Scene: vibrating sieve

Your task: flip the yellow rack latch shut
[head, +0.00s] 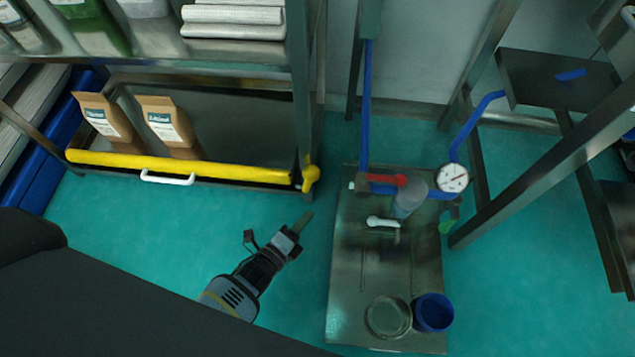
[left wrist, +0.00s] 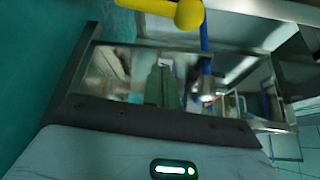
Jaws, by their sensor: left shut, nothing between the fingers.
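The yellow rack latch (head: 311,178) sits on the right post of the rack, at the right end of a long yellow bar (head: 190,167). In the left wrist view a yellow knob-ended part (left wrist: 187,14), which looks like the latch, shows at the top edge. My left gripper (head: 307,218) is shut and empty, below the latch in the head view and apart from it. Its closed fingers show in the left wrist view (left wrist: 161,84), below the yellow part. My right gripper is not in view.
Two brown bags (head: 168,125) stand behind the yellow bar, which has a white handle (head: 167,178). To the right, a steel bench (head: 385,265) carries a gauge (head: 452,177), a red-handled valve (head: 388,180), a clear jar (head: 388,317) and a blue cup (head: 433,312). Green floor lies between rack and bench.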

